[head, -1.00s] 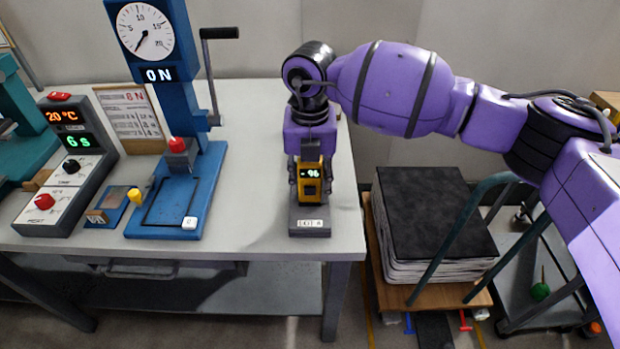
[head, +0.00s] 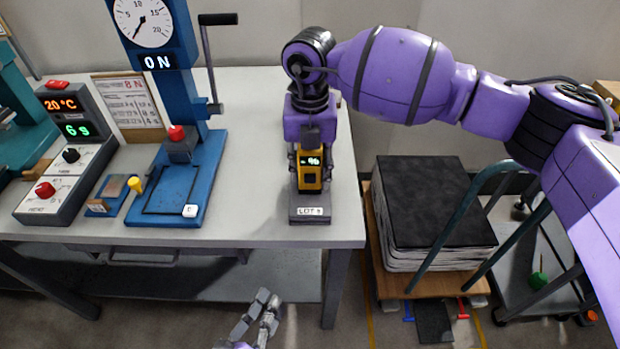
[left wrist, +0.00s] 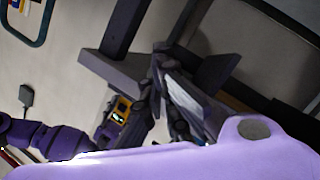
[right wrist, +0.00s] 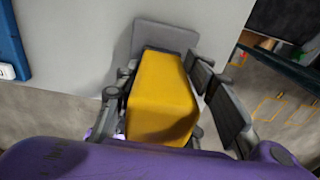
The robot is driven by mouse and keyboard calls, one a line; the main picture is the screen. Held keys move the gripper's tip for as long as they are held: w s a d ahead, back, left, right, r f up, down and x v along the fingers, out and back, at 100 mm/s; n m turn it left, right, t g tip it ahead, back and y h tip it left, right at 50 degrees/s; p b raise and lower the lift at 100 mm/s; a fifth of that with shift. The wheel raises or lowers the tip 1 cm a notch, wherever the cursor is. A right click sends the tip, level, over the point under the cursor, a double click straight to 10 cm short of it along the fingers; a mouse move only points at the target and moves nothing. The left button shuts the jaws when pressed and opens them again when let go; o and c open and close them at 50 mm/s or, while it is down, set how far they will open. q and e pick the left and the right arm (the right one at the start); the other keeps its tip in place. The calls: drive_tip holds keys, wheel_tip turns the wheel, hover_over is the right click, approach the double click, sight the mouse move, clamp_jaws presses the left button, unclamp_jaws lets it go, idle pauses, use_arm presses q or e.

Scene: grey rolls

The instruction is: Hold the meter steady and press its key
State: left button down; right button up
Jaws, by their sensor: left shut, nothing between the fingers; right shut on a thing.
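The yellow meter (head: 310,184) stands upright at the table's front right, on a grey block labelled LOT (head: 310,213). Its lit display faces the front; the key is too small to make out. My right gripper (head: 310,164) reaches down from above and is shut on the meter, a finger on each side. The right wrist view shows the meter's yellow body (right wrist: 160,95) between the fingers. My left gripper (head: 262,310) is shut and empty, low in front of the table and below its top. The left wrist view also shows the meter (left wrist: 121,109), beyond the left fingers.
A blue press (head: 165,205) with a dial and side lever stands left of the meter. A grey control box (head: 65,180) is further left. The table's front edge (head: 250,241) lies between my left gripper and the meter. A cart with stacked dark sheets (head: 430,200) stands to the right.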

use_arm(q)
drive_tip(key=w+d+r+n+t+h, duration=0.1)
drive_tip(key=d+r+h, duration=0.3)
drive_tip(key=r, duration=0.4)
drive_tip(key=w+d+r+n+t+h, duration=0.1)
drive_tip(key=w+d+r+h, duration=0.3)
drive_tip(key=r, duration=0.4)
drive_tip(key=shift+d+r+t+h, duration=0.2)
drive_tip(key=shift+d+t+h, duration=0.2)
drive_tip(key=shift+d+h, duration=0.35)
drive_tip(key=shift+w, duration=4.4)
drive_tip(key=shift+w, duration=0.1)
drive_tip(key=shift+w, duration=0.3)
